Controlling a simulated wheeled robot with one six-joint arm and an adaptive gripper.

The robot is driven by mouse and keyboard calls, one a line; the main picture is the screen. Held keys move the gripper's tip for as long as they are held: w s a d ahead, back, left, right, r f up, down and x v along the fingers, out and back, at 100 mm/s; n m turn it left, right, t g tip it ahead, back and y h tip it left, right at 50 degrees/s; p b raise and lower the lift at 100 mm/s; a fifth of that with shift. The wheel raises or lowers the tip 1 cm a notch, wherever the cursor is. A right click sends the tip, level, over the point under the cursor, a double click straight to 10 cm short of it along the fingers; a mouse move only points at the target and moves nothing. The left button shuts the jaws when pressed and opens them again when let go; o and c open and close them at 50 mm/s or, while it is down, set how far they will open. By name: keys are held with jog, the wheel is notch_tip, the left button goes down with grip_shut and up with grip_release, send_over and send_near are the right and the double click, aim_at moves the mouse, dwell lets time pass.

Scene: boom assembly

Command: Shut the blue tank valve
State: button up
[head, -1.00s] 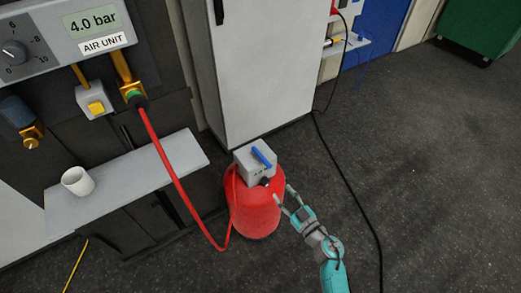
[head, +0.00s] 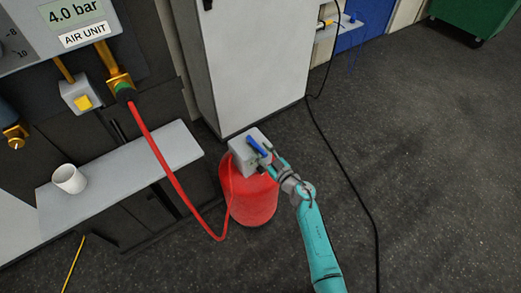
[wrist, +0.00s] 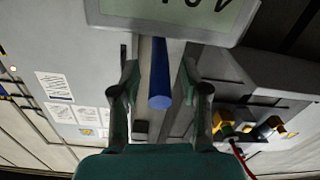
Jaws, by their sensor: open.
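The blue tank valve is a blue lever (head: 257,145) on the grey box (head: 247,160) on top of the red tank (head: 255,200). In the head view the lever lies aslant across the box top. My gripper (head: 271,156) is at the lever's right-hand side, and its fingers partly hide the box. In the wrist view the blue lever (wrist: 160,82) shows between the two open fingers of my gripper (wrist: 163,90), with a visible gap on each side. I cannot tell whether any finger touches the lever.
A red hose (head: 165,170) runs from the air unit (head: 60,35) down beside the tank. A grey shelf (head: 125,165) with a white cup (head: 69,179) stands left. A tall light cabinet (head: 255,70) stands behind. A black cable (head: 350,175) crosses the open floor on the right.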

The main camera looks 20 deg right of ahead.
jog(key=shift+w+a, duration=0.15)
jog(key=shift+w, duration=0.25)
grip_shut()
